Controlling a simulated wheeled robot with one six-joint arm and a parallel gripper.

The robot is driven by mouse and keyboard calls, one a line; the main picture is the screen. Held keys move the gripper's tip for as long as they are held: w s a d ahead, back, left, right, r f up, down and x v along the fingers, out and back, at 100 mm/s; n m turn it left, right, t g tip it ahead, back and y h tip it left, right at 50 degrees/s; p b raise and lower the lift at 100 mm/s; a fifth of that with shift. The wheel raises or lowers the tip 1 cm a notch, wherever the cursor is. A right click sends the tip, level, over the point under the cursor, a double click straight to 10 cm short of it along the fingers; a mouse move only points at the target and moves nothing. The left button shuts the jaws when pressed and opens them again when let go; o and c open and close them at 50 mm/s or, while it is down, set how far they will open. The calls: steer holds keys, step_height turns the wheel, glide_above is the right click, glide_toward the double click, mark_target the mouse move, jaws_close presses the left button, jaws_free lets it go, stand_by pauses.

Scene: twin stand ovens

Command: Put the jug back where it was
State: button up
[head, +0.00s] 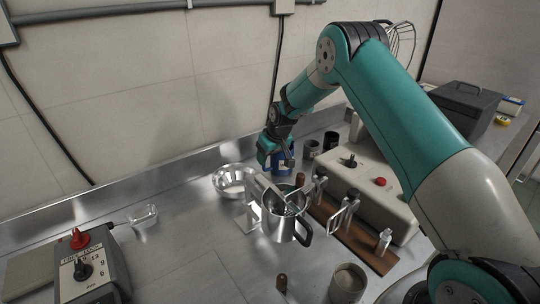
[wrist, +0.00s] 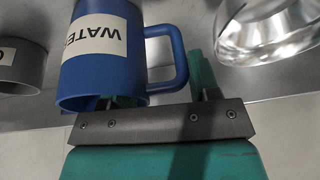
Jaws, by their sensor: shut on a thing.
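A blue jug (wrist: 85,78) with a white label reading "WATE…" fills the upper left of the wrist view, its lettering upside down there. Its loop handle (wrist: 182,70) lies between my gripper's two teal fingers. My gripper (wrist: 160,95) is shut on the jug at its handle side; one finger is partly hidden by the jug. In the head view, the jug (head: 283,164) is at the back of the metal bench, partly hidden behind my gripper (head: 276,160). I cannot tell whether its base touches the bench.
A metal bowl (head: 229,180) stands left of the jug, and dark cups (head: 330,141) stand to its right. A steel pot (head: 277,228) with a black handle is in front. A beige box with knobs (head: 375,190) is at the right.

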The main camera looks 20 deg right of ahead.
steer(key=o, duration=1.2)
steer(key=b+v, duration=0.1)
steer(key=v, duration=1.1)
steer(key=s+a+r+n, duration=0.1)
steer(key=s+a+r, duration=0.4)
steer(key=s+a, duration=0.1)
steer(key=s+a+r+n+g+y, duration=0.1)
steer(key=s+a, duration=0.3)
steer(key=s, duration=0.7)
steer(key=s+a+r+n+g+y, duration=0.1)
steer(key=s+a+r, duration=0.1)
steer(key=s, duration=0.9)
steer(key=s+a+r+n+g+y, duration=0.1)
steer(key=s+a, duration=0.4)
steer(key=s, duration=0.6)
steer(key=shift+s+a+r+n+g, duration=0.15)
steer(key=shift+r+n, duration=0.1)
steer(key=shift+r, duration=0.15)
steer(key=shift+s+a+r+n+g, duration=0.15)
steer(key=shift+s+r+n, duration=0.1)
steer(key=shift+r, duration=0.15)
steer(key=shift+w, duration=0.1)
